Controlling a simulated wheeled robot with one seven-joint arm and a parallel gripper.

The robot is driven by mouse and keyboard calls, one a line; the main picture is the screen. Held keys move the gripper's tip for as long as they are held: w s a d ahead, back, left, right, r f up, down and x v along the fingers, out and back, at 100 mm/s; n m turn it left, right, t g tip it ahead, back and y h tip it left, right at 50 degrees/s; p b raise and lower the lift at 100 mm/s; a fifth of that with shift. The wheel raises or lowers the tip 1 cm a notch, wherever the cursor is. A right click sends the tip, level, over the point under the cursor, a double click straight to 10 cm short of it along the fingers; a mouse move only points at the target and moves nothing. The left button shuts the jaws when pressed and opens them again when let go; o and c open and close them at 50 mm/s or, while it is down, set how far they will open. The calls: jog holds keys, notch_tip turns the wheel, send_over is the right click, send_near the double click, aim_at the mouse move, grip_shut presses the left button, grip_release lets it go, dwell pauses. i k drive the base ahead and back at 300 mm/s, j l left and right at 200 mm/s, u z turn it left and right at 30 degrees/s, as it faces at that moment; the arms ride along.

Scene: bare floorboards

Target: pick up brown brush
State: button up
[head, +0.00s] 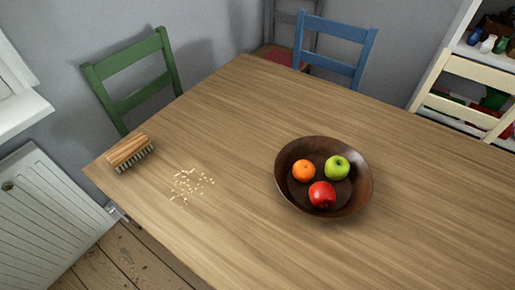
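My gripper is not in view.
Pale crumbs (189,185) lie to the right of the brush. A dark bowl (361,192) with an orange, a green apple and a red apple stands farther right. A green chair (128,65), a blue chair (337,29) and a cream chair (481,72) stand around the table. A white radiator (45,215) is at left.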

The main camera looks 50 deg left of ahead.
aim_at(117, 157)
jog(key=k+j, duration=0.65)
jog(key=u, duration=1.95)
jog(key=j, duration=0.1)
